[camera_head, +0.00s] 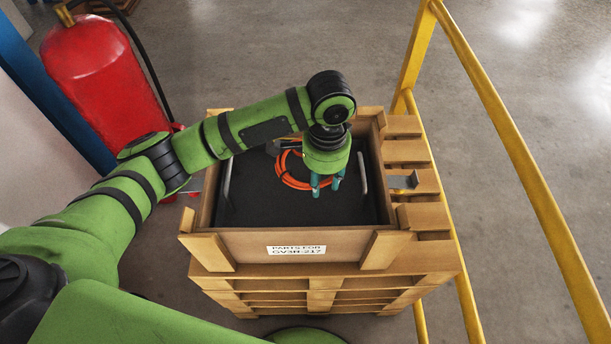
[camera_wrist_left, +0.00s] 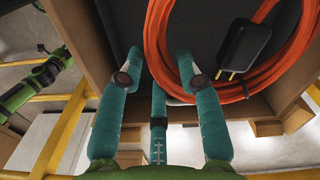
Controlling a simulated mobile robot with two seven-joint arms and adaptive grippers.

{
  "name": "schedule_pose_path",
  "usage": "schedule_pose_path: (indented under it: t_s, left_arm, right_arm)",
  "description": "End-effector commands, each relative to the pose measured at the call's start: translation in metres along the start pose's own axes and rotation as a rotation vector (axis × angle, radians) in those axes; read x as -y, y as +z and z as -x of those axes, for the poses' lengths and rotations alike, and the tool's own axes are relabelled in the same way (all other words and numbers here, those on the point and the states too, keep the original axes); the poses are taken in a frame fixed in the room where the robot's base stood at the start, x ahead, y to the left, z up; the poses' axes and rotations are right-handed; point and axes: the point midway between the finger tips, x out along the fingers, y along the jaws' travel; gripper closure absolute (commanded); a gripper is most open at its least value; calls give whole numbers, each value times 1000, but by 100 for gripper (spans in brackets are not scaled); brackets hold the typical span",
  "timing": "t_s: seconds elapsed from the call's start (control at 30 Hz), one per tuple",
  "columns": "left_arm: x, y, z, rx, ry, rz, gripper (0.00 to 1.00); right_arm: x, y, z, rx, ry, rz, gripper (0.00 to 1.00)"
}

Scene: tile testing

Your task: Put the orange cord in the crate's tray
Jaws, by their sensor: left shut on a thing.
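The orange cord (camera_head: 283,170) is a coil over the black tray (camera_head: 255,205) of the wooden crate (camera_head: 240,240) in the head view. My left gripper (camera_head: 326,190) points down over the tray, at the coil's right side. In the left wrist view its teal fingers (camera_wrist_left: 161,58) are closed around the cord's strands, and the coil (camera_wrist_left: 232,88) spreads to the right with a black plug (camera_wrist_left: 258,42) with metal prongs. The arm and gripper hide part of the coil in the head view. Whether the coil touches the tray is unclear.
The tray has upright metal handles (camera_head: 362,174) at its sides. The crate stands on stacked pallets (camera_head: 325,285). A yellow railing (camera_head: 520,145) runs along the right. A red fire extinguisher (camera_head: 95,75) stands at the left, behind my arm.

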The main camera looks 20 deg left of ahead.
Motion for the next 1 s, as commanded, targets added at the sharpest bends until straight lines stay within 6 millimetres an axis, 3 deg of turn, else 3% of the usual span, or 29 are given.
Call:
schedule_pose_path:
  t_s: [0.1, 0.37, 0.7, 0.93, 0.97, 1.0]
  left_arm:
    - [0, 1, -17, 3, 1, 1, 100]
    - [0, 0, -59, 1, -1, 2, 100]
    - [0, 1, -99, 1, 0, 2, 100]
    - [1, 0, -102, -2, -2, 0, 100]
    - [0, 0, -103, 0, -1, 0, 61]
    - [0, 0, -103, 0, -1, 0, 45]
  right_arm:
    - [3, 16, 0, 27, -4, 0, 60]
    - [10, 35, 9, 56, -12, -1, 60]
    - [9, 13, 11, 20, -11, -2, 60]
    - [8, 12, 11, 18, -11, -2, 60]
    - [8, 13, 11, 19, -11, -2, 60]
    - [8, 14, 11, 20, -11, -2, 60]
